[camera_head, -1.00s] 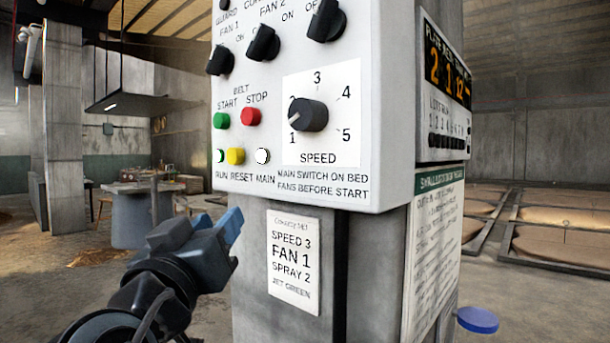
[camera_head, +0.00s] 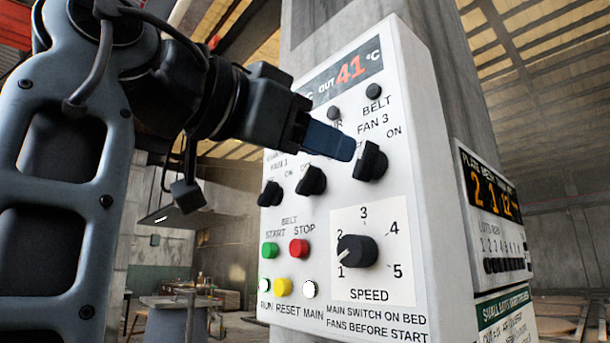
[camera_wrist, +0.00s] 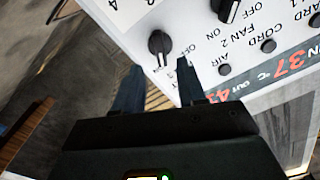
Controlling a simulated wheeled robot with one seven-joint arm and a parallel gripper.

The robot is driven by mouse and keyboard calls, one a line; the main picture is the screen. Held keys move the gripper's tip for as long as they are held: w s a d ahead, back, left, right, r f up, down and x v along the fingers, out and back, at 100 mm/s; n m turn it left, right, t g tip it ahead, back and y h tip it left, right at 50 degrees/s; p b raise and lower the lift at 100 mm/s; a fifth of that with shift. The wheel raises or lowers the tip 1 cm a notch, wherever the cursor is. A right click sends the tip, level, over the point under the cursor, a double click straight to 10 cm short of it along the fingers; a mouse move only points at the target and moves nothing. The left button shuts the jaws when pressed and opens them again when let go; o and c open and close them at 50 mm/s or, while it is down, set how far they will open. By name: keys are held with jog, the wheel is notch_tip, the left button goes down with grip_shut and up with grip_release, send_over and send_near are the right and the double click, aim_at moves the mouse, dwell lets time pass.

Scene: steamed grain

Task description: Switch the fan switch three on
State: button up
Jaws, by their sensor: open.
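The fan three switch (camera_head: 371,163) is a black rotary knob below the "FAN 3" label, at the upper right of the white control panel (camera_head: 388,90). "ON" is printed to its upper right. My gripper (camera_head: 345,148) is open, its blue finger reaching to just left of the knob in the head view; the other finger is hidden there. In the wrist view, which is turned over, the knob (camera_wrist: 160,44) lies just beyond the gap between the two fingertips (camera_wrist: 160,66). No clear contact shows. I cannot tell exactly which way the knob points.
Two similar fan knobs, the middle one (camera_head: 312,181) and the left one (camera_head: 270,194), sit close by. The speed dial (camera_head: 357,251) and green start (camera_head: 269,250) and red stop (camera_head: 299,248) buttons are below. A side display (camera_head: 490,195) is right of the panel.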

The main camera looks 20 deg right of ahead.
aim_at(360, 159)
jog(key=shift+x, duration=2.75)
jog(key=shift+c, duration=0.2)
grip_shut()
